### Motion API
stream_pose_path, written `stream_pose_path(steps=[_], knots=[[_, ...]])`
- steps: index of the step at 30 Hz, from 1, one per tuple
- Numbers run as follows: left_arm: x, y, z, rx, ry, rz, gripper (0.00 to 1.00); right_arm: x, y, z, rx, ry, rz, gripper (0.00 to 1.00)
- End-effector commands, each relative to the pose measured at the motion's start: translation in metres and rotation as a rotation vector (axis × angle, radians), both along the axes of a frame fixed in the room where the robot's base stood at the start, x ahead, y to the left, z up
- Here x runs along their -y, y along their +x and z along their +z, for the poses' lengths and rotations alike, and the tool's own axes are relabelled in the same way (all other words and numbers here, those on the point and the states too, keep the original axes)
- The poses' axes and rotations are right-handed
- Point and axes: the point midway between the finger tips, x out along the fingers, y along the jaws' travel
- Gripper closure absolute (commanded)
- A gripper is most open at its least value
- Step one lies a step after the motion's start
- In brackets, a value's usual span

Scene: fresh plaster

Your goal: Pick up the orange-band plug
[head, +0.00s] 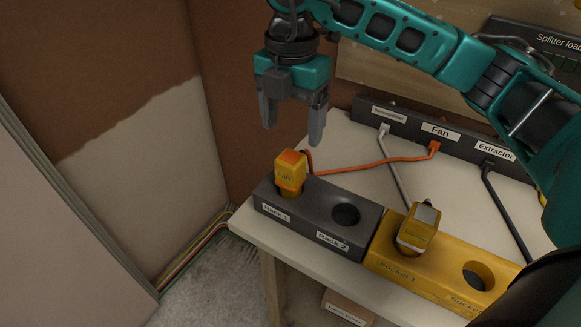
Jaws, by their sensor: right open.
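My right gripper (293,130) points down, open and empty, above and slightly behind the plug in the picture. Its fingers look apart from the plug. My left gripper is not in view.
A yellow box (380,258) beside the rack holds a grey-topped yellow plug (418,228) and has one empty hole. The "Rack 2" hole (345,215) is empty. A dark socket strip (465,140) with grey and black cables runs along the table's back. Bare tabletop (350,180) lies between.

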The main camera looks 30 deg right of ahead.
Motion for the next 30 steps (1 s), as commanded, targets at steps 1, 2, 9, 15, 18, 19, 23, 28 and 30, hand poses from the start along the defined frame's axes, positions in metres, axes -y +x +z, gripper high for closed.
stream_pose_path(steps=[1,2,9,15,18,19,23,28,30], knots=[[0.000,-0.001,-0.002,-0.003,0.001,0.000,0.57,0.000,-0.001,-0.012,-0.004,-0.001,0.000,0.23],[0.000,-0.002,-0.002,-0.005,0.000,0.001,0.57,0.000,-0.001,-0.018,-0.006,-0.001,0.001,0.23],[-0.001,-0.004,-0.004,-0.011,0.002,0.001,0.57,0.000,-0.001,-0.055,-0.002,0.002,0.003,0.23],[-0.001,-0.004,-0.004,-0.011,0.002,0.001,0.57,-0.001,-0.001,-0.070,-0.003,0.002,0.003,0.23],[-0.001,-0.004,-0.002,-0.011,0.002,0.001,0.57,-0.001,-0.001,-0.085,-0.004,0.001,0.002,0.23],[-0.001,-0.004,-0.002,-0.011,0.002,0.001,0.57,-0.001,-0.001,-0.090,-0.005,0.001,0.003,0.23],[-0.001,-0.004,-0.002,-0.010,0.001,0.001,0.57,-0.002,-0.001,-0.107,-0.003,0.003,0.003,0.23],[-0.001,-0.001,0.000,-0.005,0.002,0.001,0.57,-0.002,0.000,-0.114,-0.001,0.003,0.004,0.23],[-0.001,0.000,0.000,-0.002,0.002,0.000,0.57,-0.002,0.000,-0.114,0.000,0.004,0.004,0.23]])
